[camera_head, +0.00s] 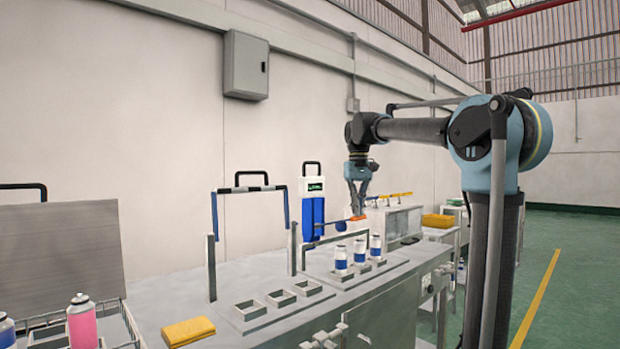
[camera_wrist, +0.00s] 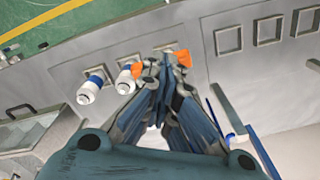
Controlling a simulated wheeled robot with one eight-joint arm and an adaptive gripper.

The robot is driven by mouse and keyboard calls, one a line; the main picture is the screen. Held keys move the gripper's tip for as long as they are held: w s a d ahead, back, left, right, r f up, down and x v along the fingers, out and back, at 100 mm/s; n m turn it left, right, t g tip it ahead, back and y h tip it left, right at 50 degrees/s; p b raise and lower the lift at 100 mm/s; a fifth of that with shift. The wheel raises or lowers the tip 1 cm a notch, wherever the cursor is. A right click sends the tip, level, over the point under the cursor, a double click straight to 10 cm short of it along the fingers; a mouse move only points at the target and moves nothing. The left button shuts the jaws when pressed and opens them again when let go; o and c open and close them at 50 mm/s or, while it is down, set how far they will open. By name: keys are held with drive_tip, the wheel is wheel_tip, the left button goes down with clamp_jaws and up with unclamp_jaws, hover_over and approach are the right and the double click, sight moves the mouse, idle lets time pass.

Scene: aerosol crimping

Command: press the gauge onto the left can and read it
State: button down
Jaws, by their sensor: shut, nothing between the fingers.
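Three white cans with blue bands stand in square holders on the bench; the left can (camera_head: 341,260) is nearest the empty holders. The middle can (camera_head: 360,251) and right can (camera_head: 376,247) stand beside it. My gripper (camera_head: 357,211) points down above the can row, fingers shut and empty. In the wrist view my gripper (camera_wrist: 160,65) covers the rightmost of the occupied holders, and two cans show to its left. An orange piece (camera_head: 356,218) shows at the fingertips; I cannot tell what it belongs to. I cannot make out the gauge for certain.
Empty square holders (camera_head: 281,298) lie left of the cans. Grey frames (camera_head: 335,239) and a striped-top frame (camera_head: 248,189) with blue posts rise from the bench. A yellow cloth (camera_head: 188,331) and a pink can (camera_head: 82,320) are at front left. A blue-and-white device (camera_head: 313,205) stands behind.

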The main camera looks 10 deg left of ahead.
wheel_tip(320, 180, up, 9)
drive_tip(key=a, duration=0.1)
drive_tip(key=shift+w+f, duration=0.15)
drive_tip(key=shift+w, duration=0.2)
idle(0.4)
drive_tip(key=s+d+f+m, duration=0.1)
drive_tip(key=s+d+f, duration=0.6)
drive_tip(key=d+f, duration=0.1)
drive_tip(key=s+d+f+m, duration=0.1)
drive_tip(key=s+d+f, duration=0.3)
drive_tip(key=s+f, duration=0.4)
drive_tip(key=s+d+f+m+t, duration=0.1)
drive_tip(key=s+d+f, duration=0.4)
drive_tip(key=f, duration=1.2)
drive_tip(key=s+d+f+m+t, duration=0.1)
drive_tip(key=s+d+f, duration=0.3)
drive_tip(key=s+f, duration=0.7)
drive_tip(key=shift+s+d+f, duration=0.2)
drive_tip(key=shift+s+f, duration=0.2)
drive_tip(key=shift+f, duration=0.55)
drive_tip(key=shift+w+f, duration=0.2)
drive_tip(key=shift+w, duration=0.2)
